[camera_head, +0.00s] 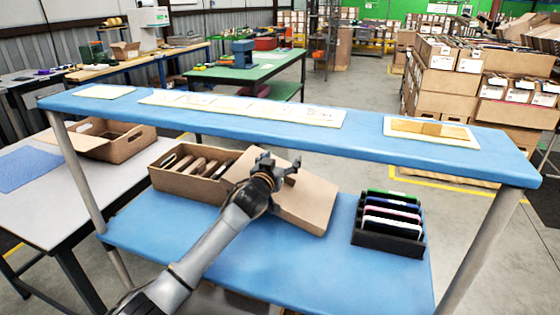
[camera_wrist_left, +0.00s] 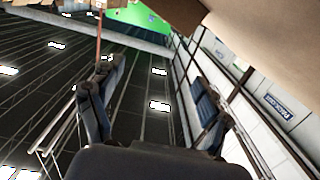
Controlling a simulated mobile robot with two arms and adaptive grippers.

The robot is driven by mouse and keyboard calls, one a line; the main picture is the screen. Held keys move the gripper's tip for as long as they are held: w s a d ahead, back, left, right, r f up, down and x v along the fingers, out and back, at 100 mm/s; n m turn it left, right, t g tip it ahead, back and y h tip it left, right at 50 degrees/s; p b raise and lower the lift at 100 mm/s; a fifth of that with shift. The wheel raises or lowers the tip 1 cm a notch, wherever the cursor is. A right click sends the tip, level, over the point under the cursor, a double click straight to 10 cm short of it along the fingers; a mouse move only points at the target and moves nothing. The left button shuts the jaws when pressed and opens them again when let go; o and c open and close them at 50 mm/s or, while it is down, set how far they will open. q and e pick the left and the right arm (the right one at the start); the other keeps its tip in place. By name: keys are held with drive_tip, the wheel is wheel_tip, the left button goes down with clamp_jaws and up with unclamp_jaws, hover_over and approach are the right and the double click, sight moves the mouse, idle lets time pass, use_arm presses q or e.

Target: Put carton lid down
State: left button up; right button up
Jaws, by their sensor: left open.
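An open brown carton (camera_head: 190,184) stands on the lower blue shelf, with several upright brown slabs in it. A brown cardboard lid (camera_head: 310,204) is at its right side, tilted; whether it is joined to the carton is hidden behind my arm. My left gripper (camera_head: 281,164) is open and empty in front of the lid's upper left part in the head view. In the left wrist view the fingers of the gripper (camera_wrist_left: 155,95) are spread, with nothing between them. Cardboard (camera_wrist_left: 275,35) fills the upper right corner there, beside the right finger. My right gripper is not in view.
A black rack (camera_head: 385,240) with several upright thin items stands on the lower shelf (camera_head: 245,255), right of the lid. The upper blue shelf (camera_head: 365,135) runs above, carrying flat sheets. Another open carton (camera_head: 122,147) sits on the left table.

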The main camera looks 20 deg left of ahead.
use_arm(q)
drive_tip(key=shift+r, duration=0.4)
drive_tip(key=shift+r+p, duration=0.5)
drive_tip(key=s, duration=1.2)
drive_tip(key=shift+a+b, duration=0.2)
drive_tip(key=shift+b, duration=0.15)
drive_tip(key=shift+f, duration=0.1)
